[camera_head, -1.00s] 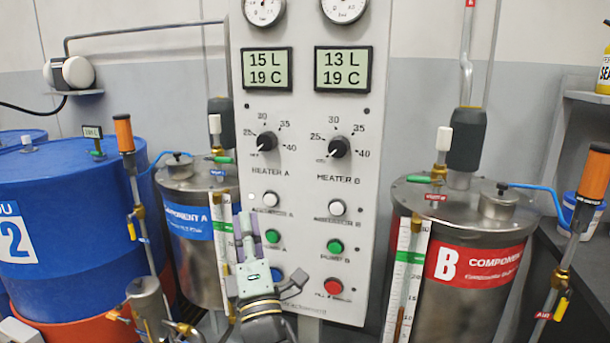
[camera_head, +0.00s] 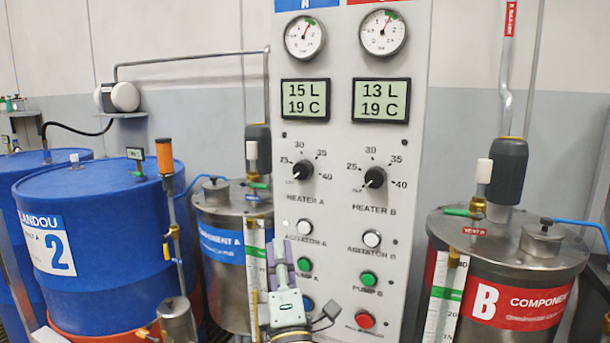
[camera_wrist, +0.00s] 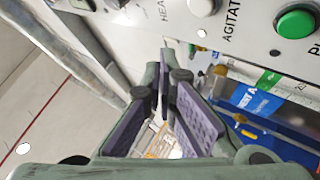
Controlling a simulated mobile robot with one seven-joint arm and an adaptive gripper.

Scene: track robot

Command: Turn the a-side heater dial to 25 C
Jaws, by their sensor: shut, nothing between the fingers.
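The heater A dial (camera_head: 303,171) is a black knob with a white pointer line on the white control panel (camera_head: 345,260). Its pointer aims lower left, at the off mark below 25. The A display (camera_head: 305,100) above it reads 15 L and 19 C. My gripper (camera_head: 279,256) is shut and empty, below the dial and in front of the panel's lower left part. It covers part of the agitator and pump A area. In the wrist view my gripper (camera_wrist: 163,95) shows purple pads closed together, with the panel above; the dial is not clearly seen there.
The heater B dial (camera_head: 374,177) sits to the right. The agitator A button (camera_head: 305,227) and green pump A button (camera_head: 304,264) lie close to my gripper. The component A tank (camera_head: 222,285) stands left, the component B tank (camera_head: 500,265) right. Blue drums (camera_head: 100,235) are farther left.

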